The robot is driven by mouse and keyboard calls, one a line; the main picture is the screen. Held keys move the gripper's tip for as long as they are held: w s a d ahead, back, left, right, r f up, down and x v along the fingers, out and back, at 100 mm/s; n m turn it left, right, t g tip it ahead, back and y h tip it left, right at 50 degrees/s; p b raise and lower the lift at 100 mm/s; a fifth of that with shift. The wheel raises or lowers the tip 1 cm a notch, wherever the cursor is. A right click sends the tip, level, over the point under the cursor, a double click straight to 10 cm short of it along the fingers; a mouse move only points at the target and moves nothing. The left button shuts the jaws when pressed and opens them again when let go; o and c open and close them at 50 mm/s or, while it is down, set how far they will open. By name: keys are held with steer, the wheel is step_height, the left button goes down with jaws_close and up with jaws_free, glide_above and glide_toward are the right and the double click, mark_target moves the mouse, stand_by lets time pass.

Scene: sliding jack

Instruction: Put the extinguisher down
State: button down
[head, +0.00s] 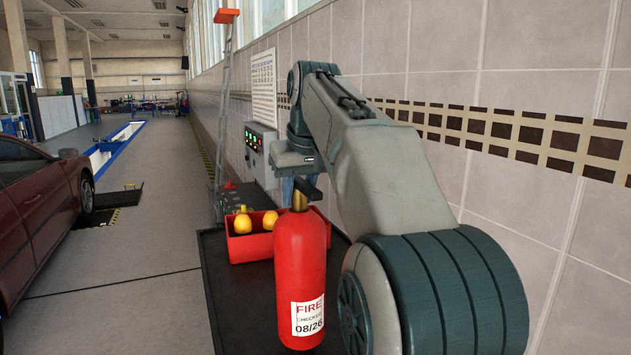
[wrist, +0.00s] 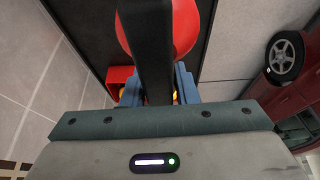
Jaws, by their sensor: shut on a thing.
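A red fire extinguisher (head: 300,270) with a white "FIRE" label stands upright in the head view, in front of a black surface (head: 232,300). Whether its base touches that surface I cannot tell. My gripper (head: 292,187) is at its top, shut on the black handle. In the wrist view the blue fingers of my gripper (wrist: 158,88) sit on both sides of the dark handle, with the round red body of the extinguisher (wrist: 192,30) beyond.
A red bin (head: 250,247) with yellow round things is on the black surface behind the extinguisher. A tiled wall (head: 520,90) runs close on the right. A control box (head: 256,145) and a ladder (head: 223,110) stand farther back. A dark red car (head: 35,215) is at left.

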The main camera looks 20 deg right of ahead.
mark_target(297, 213)
steer(key=shift+w+a, duration=0.1)
steer(key=shift+a, duration=0.1)
steer(key=shift+f, duration=1.9)
steer(key=c, duration=1.5)
jaws_free()
steer(key=shift+f, duration=0.35)
steer(key=shift+c, duration=0.2)
steer(key=o, duration=0.4)
steer(key=v, duration=1.2)
steer(key=shift+r+p, duration=0.15)
steer(key=shift+p, duration=0.15)
